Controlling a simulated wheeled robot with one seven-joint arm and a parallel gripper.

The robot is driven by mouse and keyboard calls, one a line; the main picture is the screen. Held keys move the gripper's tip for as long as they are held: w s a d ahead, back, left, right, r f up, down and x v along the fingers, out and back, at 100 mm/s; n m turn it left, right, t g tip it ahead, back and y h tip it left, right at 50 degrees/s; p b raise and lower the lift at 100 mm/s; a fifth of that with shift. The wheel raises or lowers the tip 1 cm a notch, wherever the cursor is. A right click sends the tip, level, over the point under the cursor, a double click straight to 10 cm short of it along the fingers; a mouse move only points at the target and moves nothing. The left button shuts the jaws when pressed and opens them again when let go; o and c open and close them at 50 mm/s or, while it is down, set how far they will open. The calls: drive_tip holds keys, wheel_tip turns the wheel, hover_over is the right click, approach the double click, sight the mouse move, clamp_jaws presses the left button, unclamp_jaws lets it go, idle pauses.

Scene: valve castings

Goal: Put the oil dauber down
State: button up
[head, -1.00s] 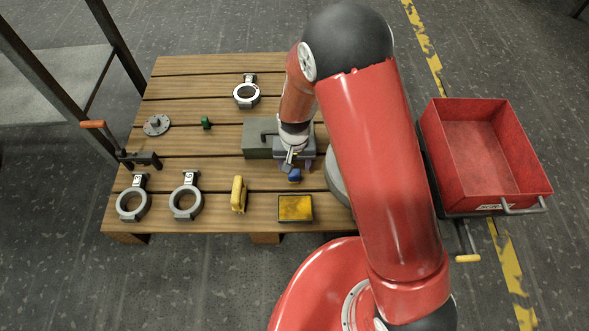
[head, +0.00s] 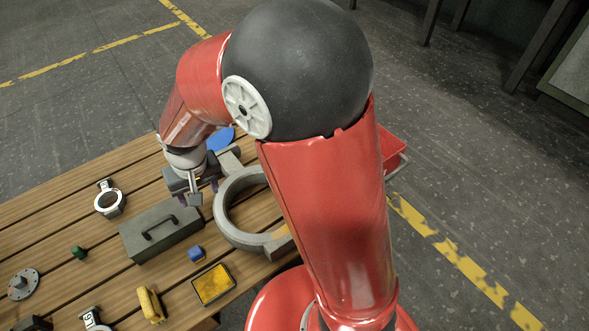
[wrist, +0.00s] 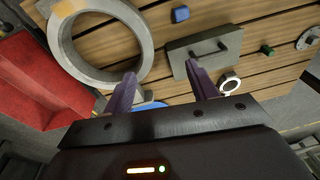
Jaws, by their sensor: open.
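My gripper (head: 198,194) is open, with nothing between its purple fingers in the wrist view (wrist: 160,72). It hangs over the table between the grey toolbox and the large grey ring. A small blue block (head: 196,253), probably the oil dauber, sits on the planks beside the toolbox, apart from my gripper. It also shows in the wrist view (wrist: 180,14). A shallow tray with a yellow pad (head: 213,285) lies near it at the table's front edge.
The grey toolbox (head: 160,232) and large grey ring (head: 225,212) flank my gripper. A blue disc (head: 221,138) lies beyond. A yellow object (head: 150,303), small green piece (head: 79,252), flange (head: 23,284) and ring casting (head: 110,202) stand leftward. A red bin (wrist: 35,80) is beside the table.

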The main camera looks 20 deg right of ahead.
drive_tip(key=s+d+r+t, duration=0.2)
drive_tip(key=s+d+r, duration=0.3)
drive_tip(key=d+r, duration=0.55)
drive_tip(key=s+d+r+m+t, duration=0.1)
drive_tip(key=s+d+r+t, duration=0.1)
drive_tip(key=s+d+r, duration=0.4)
drive_tip(key=s+d, duration=0.1)
drive_tip(key=s, duration=0.3)
drive_tip(key=shift+s+d+m+h, duration=0.2)
drive_tip(key=shift+s+m+h, duration=0.2)
drive_tip(key=shift+r, duration=0.1)
wheel_tip(320, 180, up, 6)
drive_tip(key=p, duration=0.6)
drive_tip(key=shift+r, duration=0.1)
drive_tip(key=shift+o, duration=0.4)
drive_tip(key=shift+w, duration=0.1)
